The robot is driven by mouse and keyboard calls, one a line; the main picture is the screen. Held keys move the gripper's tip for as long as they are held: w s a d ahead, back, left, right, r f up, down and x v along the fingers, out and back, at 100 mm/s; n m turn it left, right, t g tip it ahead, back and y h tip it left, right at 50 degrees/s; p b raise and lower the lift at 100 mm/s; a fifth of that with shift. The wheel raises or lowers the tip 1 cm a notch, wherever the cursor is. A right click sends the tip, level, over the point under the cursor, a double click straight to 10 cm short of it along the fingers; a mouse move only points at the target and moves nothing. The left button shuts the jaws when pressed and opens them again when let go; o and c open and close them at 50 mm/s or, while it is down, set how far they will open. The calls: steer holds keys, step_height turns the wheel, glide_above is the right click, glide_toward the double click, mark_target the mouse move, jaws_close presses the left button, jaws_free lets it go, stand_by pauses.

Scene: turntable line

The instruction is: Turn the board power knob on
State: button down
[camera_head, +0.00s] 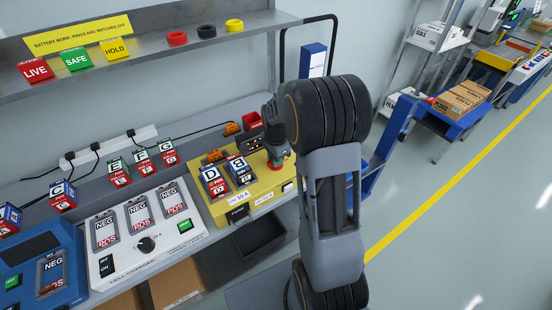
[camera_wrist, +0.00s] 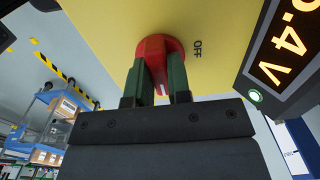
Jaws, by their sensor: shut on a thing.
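The yellow board (camera_head: 264,192) stands on the bench in the head view, with two battery packs marked D (camera_head: 213,181) and 8 (camera_head: 239,170) on it. The red power knob (camera_wrist: 158,48) is on the board's yellow face in the wrist view. An OFF label (camera_wrist: 197,48) is printed beside it. My gripper (camera_wrist: 163,75) is shut on the knob, one green-padded finger on each side of its grip. In the head view my gripper (camera_head: 279,158) is at the board's right end and mostly hides the knob.
A display (camera_wrist: 287,42) with orange digits ending in ".4 V" and a lit green lamp (camera_wrist: 255,97) sit close to my gripper. The white cell charger (camera_head: 146,262) stands left of the board. A shelf (camera_head: 215,43) runs above the bench. Floor is clear at the right.

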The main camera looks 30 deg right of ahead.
stand_by(0.3)
steer(key=c, duration=1.1)
jaws_free()
steer(key=shift+o, duration=0.2)
step_height(320, 180, up, 14)
steer(key=shift+f, duration=0.1)
steer(key=s+a+n+t, duration=0.2)
steer(key=s+a+n, duration=0.2)
steer(key=s+n, duration=0.4)
steer(key=s+a+n+t, duration=0.1)
steer(key=s+a+n, duration=0.4)
steer(key=s+n, duration=0.3)
steer(key=shift+a+f+n+t, duration=0.15)
steer(key=shift+f+n+t, duration=0.1)
steer(key=shift+n+t, duration=0.2)
